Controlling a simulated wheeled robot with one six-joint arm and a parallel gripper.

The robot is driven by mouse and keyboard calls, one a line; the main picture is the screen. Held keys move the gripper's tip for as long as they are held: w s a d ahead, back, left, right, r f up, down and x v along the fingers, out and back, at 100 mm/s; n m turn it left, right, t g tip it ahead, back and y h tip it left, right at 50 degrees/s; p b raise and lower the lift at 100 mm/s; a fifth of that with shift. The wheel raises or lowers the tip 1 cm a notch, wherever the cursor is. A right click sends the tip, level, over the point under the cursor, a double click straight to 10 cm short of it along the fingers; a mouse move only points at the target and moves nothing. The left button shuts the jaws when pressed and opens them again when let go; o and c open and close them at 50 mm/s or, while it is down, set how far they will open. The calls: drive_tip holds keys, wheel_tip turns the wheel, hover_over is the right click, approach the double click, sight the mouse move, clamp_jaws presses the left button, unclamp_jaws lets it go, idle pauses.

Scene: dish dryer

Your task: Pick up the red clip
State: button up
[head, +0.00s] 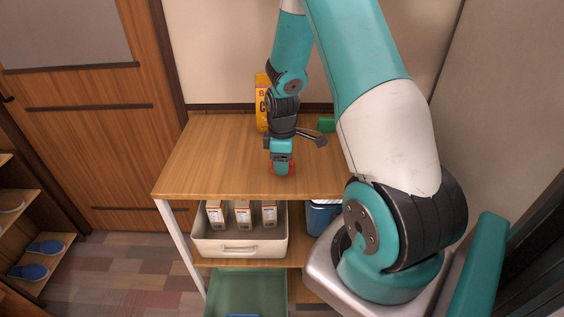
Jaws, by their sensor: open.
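My gripper (282,170) points down over the wooden table top, near its front middle. A small patch of red (291,169) shows right at the gripper's tip and looks like the red clip, mostly hidden behind the gripper. The clip seems to be at or between the fingers, close to the table surface. I cannot tell whether the fingers touch it. The gripper is open.
A yellow box (262,100) stands behind the arm on the table top (205,160), with a green object (326,125) to its right. Below are a cream bin (215,246) with cartons, a blue container (321,218) and a green crate (246,285). The table's left side is clear.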

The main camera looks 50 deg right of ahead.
drive_tip(key=shift+f, duration=0.5)
drive_tip(key=shift+c, duration=0.2)
drive_tip(key=c, duration=0.9)
drive_tip(key=shift+c, duration=0.2)
